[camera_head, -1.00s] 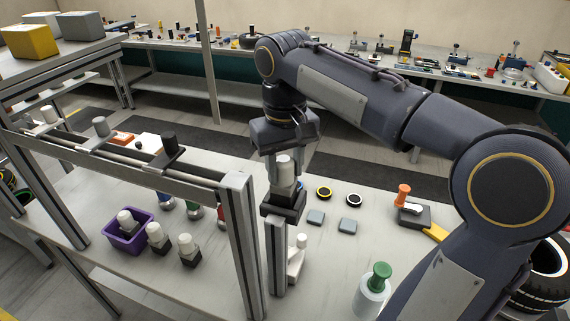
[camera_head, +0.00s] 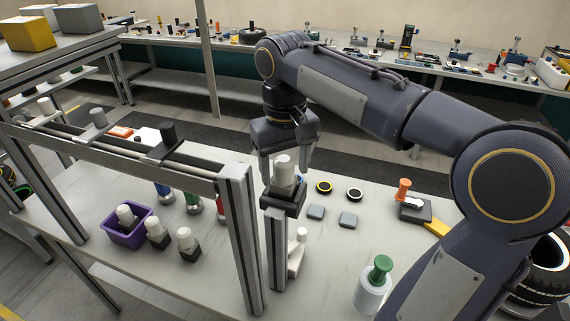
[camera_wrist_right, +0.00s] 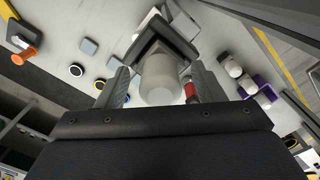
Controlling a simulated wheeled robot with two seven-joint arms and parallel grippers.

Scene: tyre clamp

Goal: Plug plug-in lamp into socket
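A white plug-in lamp (camera_head: 284,170) stands upright in a black socket (camera_head: 283,199) on top of a short metal post (camera_head: 275,247). My right gripper (camera_head: 285,169) points down over it, with one finger on each side of the lamp. In the right wrist view the white lamp (camera_wrist_right: 159,80) sits between the fingers, with gaps showing on both sides, so the gripper is open. The black socket (camera_wrist_right: 160,40) shows behind the lamp there. How deep the lamp sits in the socket is hard to tell. My left gripper is not in view.
A metal frame (camera_head: 236,240) stands just left of the post. A purple bin (camera_head: 128,237) and more white lamps with black bases (camera_head: 187,243) are under it.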

